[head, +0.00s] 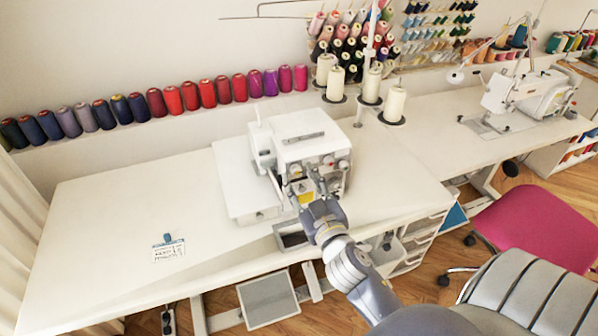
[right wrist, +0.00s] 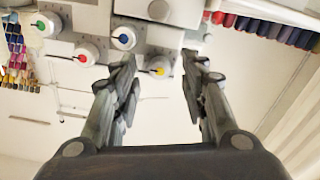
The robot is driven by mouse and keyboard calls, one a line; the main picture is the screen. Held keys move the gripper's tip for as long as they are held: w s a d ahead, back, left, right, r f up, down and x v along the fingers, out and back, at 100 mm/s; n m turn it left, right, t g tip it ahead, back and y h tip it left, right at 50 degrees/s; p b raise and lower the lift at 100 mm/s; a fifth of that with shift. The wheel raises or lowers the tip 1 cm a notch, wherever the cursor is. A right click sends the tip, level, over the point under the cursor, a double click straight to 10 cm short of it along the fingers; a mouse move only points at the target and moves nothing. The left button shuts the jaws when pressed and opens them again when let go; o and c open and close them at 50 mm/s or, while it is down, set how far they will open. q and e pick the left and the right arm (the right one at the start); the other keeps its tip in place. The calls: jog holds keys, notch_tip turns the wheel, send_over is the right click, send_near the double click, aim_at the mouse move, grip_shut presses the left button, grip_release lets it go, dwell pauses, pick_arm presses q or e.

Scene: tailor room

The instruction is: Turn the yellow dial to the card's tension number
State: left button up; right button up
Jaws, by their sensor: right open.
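The white overlock machine (head: 300,140) stands on the white table, its dials facing my right arm. In the right wrist view the yellow dial (right wrist: 159,67) is a pale knob with a yellow centre. My right gripper (head: 303,190) is at the machine's front; in the right wrist view its two fingers (right wrist: 161,72) are spread, with the yellow dial between and beyond the tips. I see no contact with it. The dial's setting is too small to read. The card (head: 168,249) lies on the table at the left, with a blue clip at its top; its number is unreadable. My left gripper is out of view.
A blue dial (right wrist: 123,38), a red dial (right wrist: 87,53) and a green dial (right wrist: 46,24) sit close beside the yellow one. Thread cones (head: 393,103) stand behind the machine. A pink chair (head: 535,225) is at the right. The table's left part is mostly clear.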

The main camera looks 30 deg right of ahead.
jog(key=shift+x, duration=1.1)
grip_shut()
jog(key=shift+n, duration=0.3)
jog(key=shift+n+p, duration=0.5)
jog(key=shift+n, duration=0.4)
jog(key=shift+n+p, duration=0.35)
jog(key=shift+n, duration=1.25)
